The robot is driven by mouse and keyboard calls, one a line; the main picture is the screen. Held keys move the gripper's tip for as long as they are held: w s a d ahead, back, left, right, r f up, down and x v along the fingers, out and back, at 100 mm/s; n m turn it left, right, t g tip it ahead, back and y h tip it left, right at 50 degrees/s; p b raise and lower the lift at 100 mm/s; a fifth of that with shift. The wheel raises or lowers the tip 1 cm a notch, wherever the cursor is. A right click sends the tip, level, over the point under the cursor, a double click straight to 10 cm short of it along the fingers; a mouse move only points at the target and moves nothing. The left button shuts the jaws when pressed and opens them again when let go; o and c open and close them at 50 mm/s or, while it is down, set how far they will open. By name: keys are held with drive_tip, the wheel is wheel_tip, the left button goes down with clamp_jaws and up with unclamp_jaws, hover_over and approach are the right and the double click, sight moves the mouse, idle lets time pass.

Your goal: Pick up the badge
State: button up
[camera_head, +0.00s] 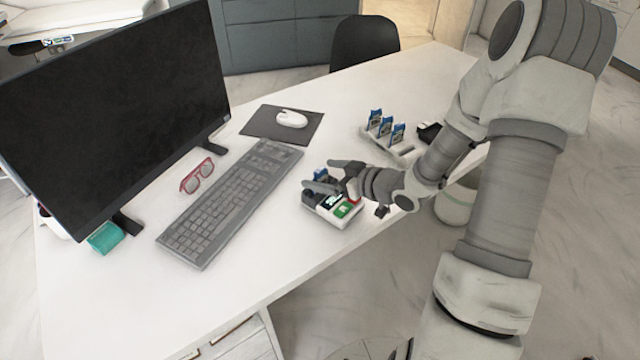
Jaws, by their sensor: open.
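My gripper (322,176) is open, its fingers just above a small white device (323,212) with green and red parts near the desk's front edge. A small blue piece (321,173) shows between the fingers; it may be a badge standing in the device, but the fingers partly hide it. I cannot tell if the fingers touch it. Several blue-and-white cards, one of them here (398,133), stand upright in a white rack (403,151) behind the gripper. I cannot tell for certain which card is the badge.
A keyboard (230,203), red glasses (197,175) and a large monitor (115,105) lie to the left. A white mouse (291,119) rests on a dark pad (258,122). A black object (428,132) is beside the rack. The desk front (240,270) is clear.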

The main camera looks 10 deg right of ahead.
sight(321, 177)
drive_tip(key=w+a+f, duration=0.1)
drive_tip(key=w+a+f+b, duration=0.1)
drive_tip(key=w+f, duration=0.1)
drive_tip(key=shift+w+a, duration=0.3)
drive_tip(key=shift+w, duration=0.1)
drive_tip(key=c, duration=1.5)
drive_tip(key=shift+r, duration=0.45)
drive_tip(key=s+d+r+p, duration=0.3)
drive_tip(key=d+r+p, duration=0.1)
drive_tip(key=d+r, duration=0.6)
drive_tip(key=shift+d, duration=0.85)
